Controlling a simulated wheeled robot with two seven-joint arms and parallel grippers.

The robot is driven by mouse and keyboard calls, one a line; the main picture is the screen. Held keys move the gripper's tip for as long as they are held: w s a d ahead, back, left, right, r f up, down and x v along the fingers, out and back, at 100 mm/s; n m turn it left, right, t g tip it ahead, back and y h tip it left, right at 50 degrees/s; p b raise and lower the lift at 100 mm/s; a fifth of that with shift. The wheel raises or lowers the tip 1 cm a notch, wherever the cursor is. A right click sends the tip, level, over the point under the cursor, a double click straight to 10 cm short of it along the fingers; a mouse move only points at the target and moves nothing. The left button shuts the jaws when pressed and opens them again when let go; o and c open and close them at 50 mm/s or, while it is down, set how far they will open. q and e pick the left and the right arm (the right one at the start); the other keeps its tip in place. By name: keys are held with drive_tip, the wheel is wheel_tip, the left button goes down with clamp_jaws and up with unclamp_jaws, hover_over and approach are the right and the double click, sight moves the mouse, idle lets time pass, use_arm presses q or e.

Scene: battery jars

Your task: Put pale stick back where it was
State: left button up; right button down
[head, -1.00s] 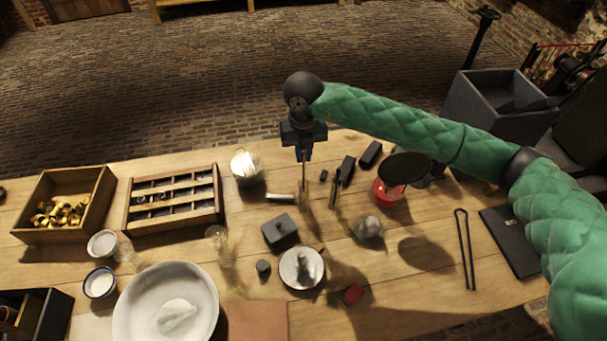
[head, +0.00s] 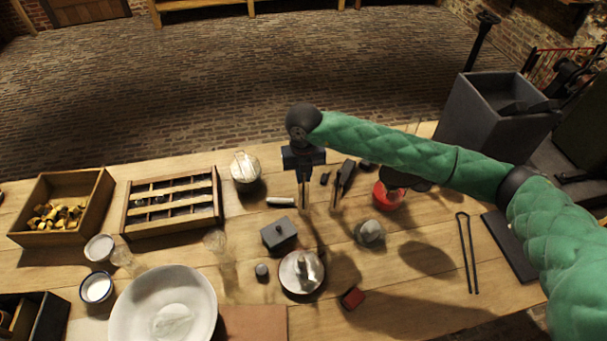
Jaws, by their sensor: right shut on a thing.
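My right gripper (head: 304,180) points straight down over the back middle of the table. It is shut on a thin pale stick (head: 304,198), held upright below the jaws. The stick's lower end is close to the tabletop; I cannot tell whether it touches. A short pale rod (head: 280,200) lies on the table just left of it. Another thin upright piece (head: 335,198) stands just right of it, beside dark blocks (head: 346,172). My left gripper is not in view.
A glass jar (head: 245,168) and a compartment tray (head: 128,212) stand left of the gripper. A lidded grey box (head: 279,233), a round dish (head: 288,285) and a grey lump (head: 370,234) are in front. A red container (head: 388,197) stands right, by my arm.

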drive_tip(key=shift+f, duration=0.15)
drive_tip(key=c, duration=1.6)
unclamp_jaws()
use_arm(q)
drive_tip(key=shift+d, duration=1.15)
use_arm(e)
drive_tip(key=shift+o, duration=0.7)
